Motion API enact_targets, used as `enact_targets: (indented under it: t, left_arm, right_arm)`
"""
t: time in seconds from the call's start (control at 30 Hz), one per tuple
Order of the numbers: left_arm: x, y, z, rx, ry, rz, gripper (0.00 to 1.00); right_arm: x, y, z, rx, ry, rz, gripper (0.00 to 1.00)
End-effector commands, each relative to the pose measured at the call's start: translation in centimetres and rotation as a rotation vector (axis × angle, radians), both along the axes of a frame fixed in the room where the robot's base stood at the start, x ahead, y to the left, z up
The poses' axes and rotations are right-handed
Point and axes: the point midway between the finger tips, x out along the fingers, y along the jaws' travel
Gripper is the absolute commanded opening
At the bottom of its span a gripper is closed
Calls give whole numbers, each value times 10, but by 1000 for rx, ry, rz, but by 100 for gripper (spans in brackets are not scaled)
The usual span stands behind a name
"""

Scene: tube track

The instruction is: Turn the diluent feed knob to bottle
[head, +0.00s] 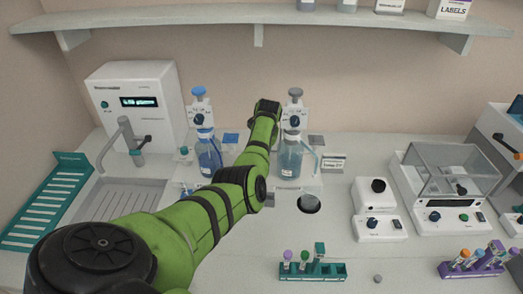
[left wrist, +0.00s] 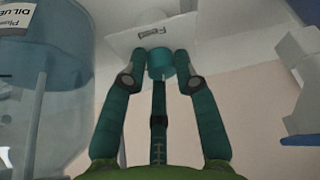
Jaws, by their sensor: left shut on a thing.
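A teal knob (left wrist: 160,63) sits in front of a white plate (left wrist: 150,36) with a small printed label, partly readable, in the left wrist view. My left gripper (left wrist: 160,70) is shut on this knob, with one finger on each side of it. In the head view my left arm reaches between two bottle dispensers, and its wrist (head: 265,112) hides the fingers and knob. A large pale-blue bottle (left wrist: 50,80), with a partly cut-off label reading "DILUE", stands to the left in the wrist view. My right gripper is out of view.
The blue-capped bottle (head: 209,155) stands left of my arm, the grey-capped bottle (head: 290,158) close on its right. A white instrument (head: 140,95) and a sink (head: 130,198) are farther left. A teal tube rack (head: 315,271) stands at the front.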

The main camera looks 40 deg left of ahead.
Motion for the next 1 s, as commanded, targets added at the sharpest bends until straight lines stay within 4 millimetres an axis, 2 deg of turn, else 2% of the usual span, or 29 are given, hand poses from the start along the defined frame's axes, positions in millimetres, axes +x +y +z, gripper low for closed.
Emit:
enact_targets:
  t: [0.03,0.27,0.3,0.33,0.77,0.87,1.0]
  left_arm:
    - [2,8,8,18,-16,6,0]
    - [2,8,9,20,-15,6,0]
    - [2,8,9,20,-15,6,38]
    - [2,8,9,20,-15,6,50]
    - [0,2,7,8,-6,2,50]
    - [-2,-1,14,9,-7,1,50]
    - [-5,-7,34,11,-11,2,50]
  right_arm:
    - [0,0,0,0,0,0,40]
    - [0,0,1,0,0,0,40]
    - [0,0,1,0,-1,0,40]
    - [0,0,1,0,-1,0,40]
    - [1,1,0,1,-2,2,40]
    - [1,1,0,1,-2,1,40]
    - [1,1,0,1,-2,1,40]
